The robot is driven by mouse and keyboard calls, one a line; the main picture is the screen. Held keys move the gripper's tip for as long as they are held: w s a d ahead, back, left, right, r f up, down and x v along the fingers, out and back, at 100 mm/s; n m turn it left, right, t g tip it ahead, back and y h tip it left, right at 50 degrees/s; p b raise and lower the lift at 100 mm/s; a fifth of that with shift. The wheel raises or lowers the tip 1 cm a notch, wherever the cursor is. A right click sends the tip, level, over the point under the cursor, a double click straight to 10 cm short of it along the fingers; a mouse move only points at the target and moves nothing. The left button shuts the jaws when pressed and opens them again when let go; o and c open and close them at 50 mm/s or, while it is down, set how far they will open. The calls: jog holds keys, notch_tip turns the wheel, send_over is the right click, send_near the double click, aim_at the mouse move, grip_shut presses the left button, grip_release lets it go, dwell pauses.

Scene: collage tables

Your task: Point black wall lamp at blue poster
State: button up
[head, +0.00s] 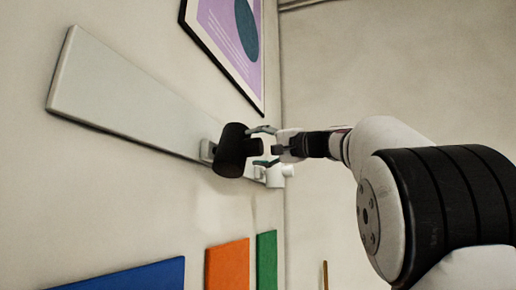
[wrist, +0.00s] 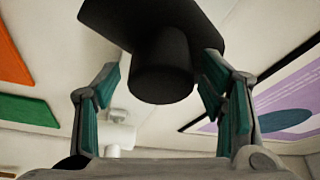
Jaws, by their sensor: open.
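The black wall lamp (head: 232,152) is mounted on a pale wall board; its dark cylindrical head also shows in the wrist view (wrist: 162,68). My gripper (head: 260,147) is at the lamp's right side in the head view. In the wrist view its open fingers (wrist: 160,76) stand on either side of the lamp head, with a visible gap at the left; contact at the right cannot be told. The blue poster (head: 140,276) is on the wall at the lower left of the head view, partly cut off by the frame.
A white lamp (head: 275,174) sits close beside my gripper on the same pale board (head: 120,95). An orange panel (head: 227,265) and a green panel (head: 266,260) hang beside the blue poster. A framed purple poster (head: 222,28) hangs above.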

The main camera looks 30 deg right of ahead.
jog(key=v, duration=1.1)
jog(key=shift+s, duration=0.4)
jog(key=s+a+f+n+g+b, duration=0.15)
jog(key=a+f+g, duration=0.25)
jog(key=a+f, duration=0.65)
jog(key=s+a+f+n+g, duration=0.15)
jog(key=a+f+g, duration=0.25)
jog(key=a+f, duration=0.65)
jog(key=s+f+n+g+h, duration=0.1)
jog(key=s+f+n+h, duration=0.1)
jog(key=s+f, duration=0.3)
jog(key=s+a+f+n+g+h, duration=0.1)
jog(key=s+f+n+g+h, duration=0.1)
jog(key=f, duration=1.1)
jog(key=s+a+f+n+g+h+b, duration=0.1)
jog(key=s+f+n+g, duration=0.1)
jog(key=s+f, duration=0.5)
notch_tip(320, 180, down, 3)
jog(key=shift+s+a+r+n+h, duration=0.25)
jog(key=shift+s+n+h, duration=0.15)
jog(key=shift+n, duration=0.5)
jog(key=shift+c, duration=0.5)
